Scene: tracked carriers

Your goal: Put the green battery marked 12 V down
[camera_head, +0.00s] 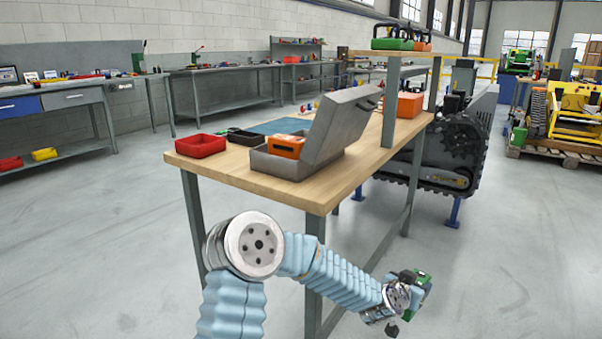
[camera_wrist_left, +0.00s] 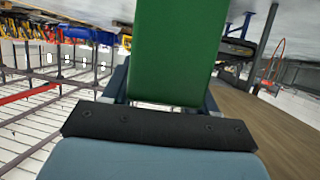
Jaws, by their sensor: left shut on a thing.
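My left gripper (camera_head: 408,296) is low in front of the workbench, at the lower right of the head view. It is shut on a green battery (camera_head: 421,287) and holds it in the air, clear of the bench. In the left wrist view the battery (camera_wrist_left: 172,50) stands out from between the fingers as a plain green block. No marking can be read on it. My right gripper is not in view.
The wooden workbench (camera_head: 235,174) carries a red bin (camera_head: 201,146), an open grey case (camera_head: 271,163) with an orange item, and an orange box (camera_head: 402,105). A raised shelf (camera_head: 418,52) holds green and orange items. A tracked machine (camera_head: 436,160) stands behind.

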